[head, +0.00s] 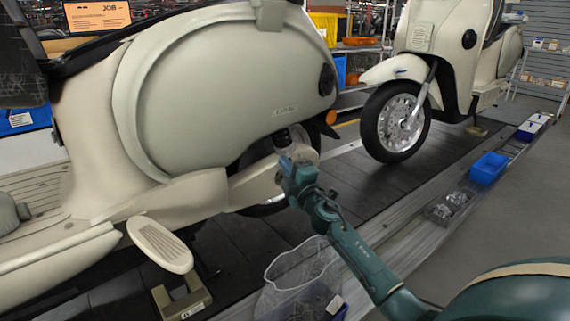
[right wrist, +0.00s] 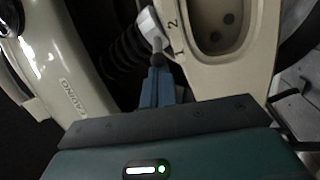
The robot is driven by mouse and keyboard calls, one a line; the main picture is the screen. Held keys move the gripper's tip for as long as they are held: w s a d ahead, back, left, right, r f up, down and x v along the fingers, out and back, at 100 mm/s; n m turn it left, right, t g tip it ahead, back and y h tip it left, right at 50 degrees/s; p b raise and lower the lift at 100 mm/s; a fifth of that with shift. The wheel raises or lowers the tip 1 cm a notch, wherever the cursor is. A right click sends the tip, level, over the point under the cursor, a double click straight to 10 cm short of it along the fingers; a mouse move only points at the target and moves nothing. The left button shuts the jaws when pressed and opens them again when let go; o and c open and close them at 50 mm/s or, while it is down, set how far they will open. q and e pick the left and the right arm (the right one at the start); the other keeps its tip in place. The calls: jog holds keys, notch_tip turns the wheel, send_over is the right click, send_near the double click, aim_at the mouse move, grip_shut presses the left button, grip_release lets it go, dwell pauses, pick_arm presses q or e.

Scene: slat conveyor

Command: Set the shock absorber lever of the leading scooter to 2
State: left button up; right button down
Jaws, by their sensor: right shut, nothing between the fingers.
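The leading scooter (head: 225,80) is the cream one filling the left of the head view, its rear wheel and shock absorber (head: 292,137) at its right end. In the right wrist view the dark ribbed shock absorber (right wrist: 127,50) stands beside a cream arm marked 2 (right wrist: 172,24) and 1 (right wrist: 180,52). A pale lever (right wrist: 150,25) with a dark round knob (right wrist: 158,60) points down, its knob nearest the 1. My right gripper (right wrist: 157,78) is shut and empty, its blue fingertips right at the knob; contact cannot be told. It also shows in the head view (head: 287,165).
A second cream scooter (head: 460,45) stands behind on the dark slat conveyor (head: 345,190). A clear bag-lined bin (head: 300,275) is below my right arm. A blue box (head: 487,168) and a parts tray (head: 450,205) sit along the conveyor's edge. Shelves stand behind.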

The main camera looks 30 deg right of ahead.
pick_arm(q)
jog(key=shift+a, duration=0.1)
pick_arm(e)
jog(key=shift+s+d+r, duration=0.1)
jog(key=shift+d, duration=0.1)
pick_arm(q)
jog(key=a+n+g+y+p, duration=0.1)
jog(key=y+p, duration=0.1)
jog(key=p, duration=0.1)
jog(key=shift+a+f+n+g, duration=0.1)
jog(key=shift+n+g, duration=0.2)
jog(key=shift+g, duration=0.1)
pick_arm(e)
jog(key=d+n+y, duration=0.2)
jog(key=y, duration=0.1)
jog(key=s+d+r+n+g+y, duration=0.1)
jog(key=y, duration=0.1)
